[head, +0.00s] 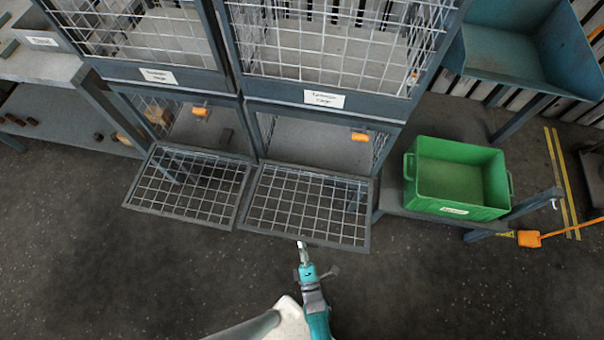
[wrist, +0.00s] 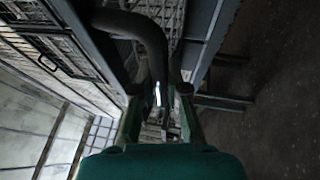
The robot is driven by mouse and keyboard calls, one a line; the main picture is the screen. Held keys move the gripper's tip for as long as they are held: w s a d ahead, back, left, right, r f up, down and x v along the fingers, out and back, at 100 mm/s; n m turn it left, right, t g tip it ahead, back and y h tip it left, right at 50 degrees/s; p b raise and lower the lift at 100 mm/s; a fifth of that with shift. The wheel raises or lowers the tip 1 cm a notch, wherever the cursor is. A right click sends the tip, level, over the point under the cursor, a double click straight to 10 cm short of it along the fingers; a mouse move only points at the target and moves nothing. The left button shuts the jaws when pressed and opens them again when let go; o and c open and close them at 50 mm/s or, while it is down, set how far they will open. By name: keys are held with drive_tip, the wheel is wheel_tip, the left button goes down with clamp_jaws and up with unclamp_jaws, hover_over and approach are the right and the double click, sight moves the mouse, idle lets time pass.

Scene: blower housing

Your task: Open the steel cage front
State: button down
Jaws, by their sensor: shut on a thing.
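The steel cage front on the right (head: 308,203) is a wire-mesh panel in a dark frame. It is folded down and lies near level in front of its cage (head: 312,140), so the opening above it is clear. My gripper (head: 302,244) is at the outer front edge of this panel, shut on it. In the wrist view, a thick dark curved bar (wrist: 150,38) runs down between the fingers of my gripper (wrist: 158,105). The exact contact is too dark to make out. A second mesh front (head: 190,186) to the left is also folded down.
Upper mesh cages stand above. A green crate (head: 458,178) sits on a low stand to the right, and a grey bench (head: 45,67) stands at left. The floor in front (head: 150,270) is clear.

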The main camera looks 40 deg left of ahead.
idle(0.4)
drive_tip(key=c, duration=1.2)
unclamp_jaws()
drive_tip(key=v, duration=1.2)
drive_tip(key=shift+f, duration=0.1)
